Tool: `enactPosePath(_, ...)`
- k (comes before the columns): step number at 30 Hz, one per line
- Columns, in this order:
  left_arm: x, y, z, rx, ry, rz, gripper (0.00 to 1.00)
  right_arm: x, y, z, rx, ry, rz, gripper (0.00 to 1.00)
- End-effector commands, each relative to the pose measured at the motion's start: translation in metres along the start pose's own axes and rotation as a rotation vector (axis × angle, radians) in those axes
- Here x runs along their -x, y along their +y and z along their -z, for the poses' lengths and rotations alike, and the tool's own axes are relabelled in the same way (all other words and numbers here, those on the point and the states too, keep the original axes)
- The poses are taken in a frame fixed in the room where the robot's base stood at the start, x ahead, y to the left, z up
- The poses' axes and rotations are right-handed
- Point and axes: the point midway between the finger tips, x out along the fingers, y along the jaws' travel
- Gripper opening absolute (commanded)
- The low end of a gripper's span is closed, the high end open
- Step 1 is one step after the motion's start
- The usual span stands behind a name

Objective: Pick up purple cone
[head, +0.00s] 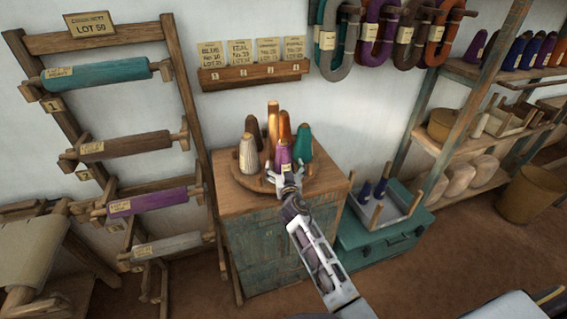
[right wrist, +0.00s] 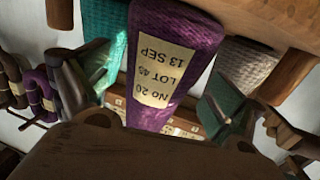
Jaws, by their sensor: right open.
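The purple cone (head: 282,157) stands at the front of a round wooden tray (head: 247,181) on the cabinet. In the right wrist view the purple cone (right wrist: 185,30) fills the middle, upside down, with a cream label reading NO 20, LOT 45, 13 SEP. My right gripper (head: 287,172) is open at the cone's front; in the right wrist view its fingers (right wrist: 150,100) show on either side of the cone. I cannot tell whether they touch it. The gripper hides the cone's lower part in the head view. My left gripper is not in view.
Close around the purple cone stand a cream cone (head: 248,155), a teal cone (head: 303,145) and orange-brown ones (head: 272,122). A small card shelf (head: 255,73) hangs on the wall behind. A rack of rolls (head: 125,145) stands left; a teal chest (head: 375,245) sits right.

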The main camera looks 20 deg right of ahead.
Motion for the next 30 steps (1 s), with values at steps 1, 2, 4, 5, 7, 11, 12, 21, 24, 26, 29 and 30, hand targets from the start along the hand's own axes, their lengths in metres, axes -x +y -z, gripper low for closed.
enactPosePath(1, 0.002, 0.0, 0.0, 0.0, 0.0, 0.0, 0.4, -0.004, 0.0, 0.002, 0.002, 0.001, 0.0, 0.94)
enactPosePath(2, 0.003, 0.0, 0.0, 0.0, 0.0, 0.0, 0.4, -0.007, 0.0, 0.002, 0.001, 0.001, 0.0, 0.94)
enactPosePath(4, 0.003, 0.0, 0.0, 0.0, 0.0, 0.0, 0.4, -0.012, 0.0, 0.001, 0.001, 0.001, 0.001, 0.94)
enactPosePath(5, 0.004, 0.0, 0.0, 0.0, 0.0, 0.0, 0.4, -0.014, 0.0, 0.001, 0.001, 0.001, 0.001, 0.94)
enactPosePath(7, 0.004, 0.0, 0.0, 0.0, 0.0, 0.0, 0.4, -0.019, 0.0, 0.001, 0.002, 0.001, 0.001, 0.94)
enactPosePath(11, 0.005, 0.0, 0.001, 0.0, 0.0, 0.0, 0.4, -0.023, 0.0, 0.0, 0.001, 0.0, 0.0, 0.94)
enactPosePath(12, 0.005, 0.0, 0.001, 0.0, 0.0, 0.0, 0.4, -0.024, 0.0, 0.0, 0.001, 0.0, 0.0, 0.94)
enactPosePath(21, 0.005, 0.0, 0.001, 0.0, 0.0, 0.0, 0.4, -0.024, 0.0, 0.0, 0.0, 0.0, 0.0, 0.94)
enactPosePath(24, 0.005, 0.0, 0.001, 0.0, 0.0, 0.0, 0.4, -0.024, 0.0, 0.0, 0.0, 0.0, 0.0, 0.94)
enactPosePath(26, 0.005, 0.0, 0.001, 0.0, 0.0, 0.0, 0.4, -0.024, 0.0, 0.0, 0.0, 0.0, 0.0, 0.94)
enactPosePath(29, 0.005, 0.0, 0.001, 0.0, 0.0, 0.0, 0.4, -0.024, 0.0, 0.0, 0.0, 0.0, 0.0, 0.84)
enactPosePath(30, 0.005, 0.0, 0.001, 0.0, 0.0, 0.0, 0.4, -0.024, 0.0, 0.0, 0.0, 0.0, 0.0, 0.79)
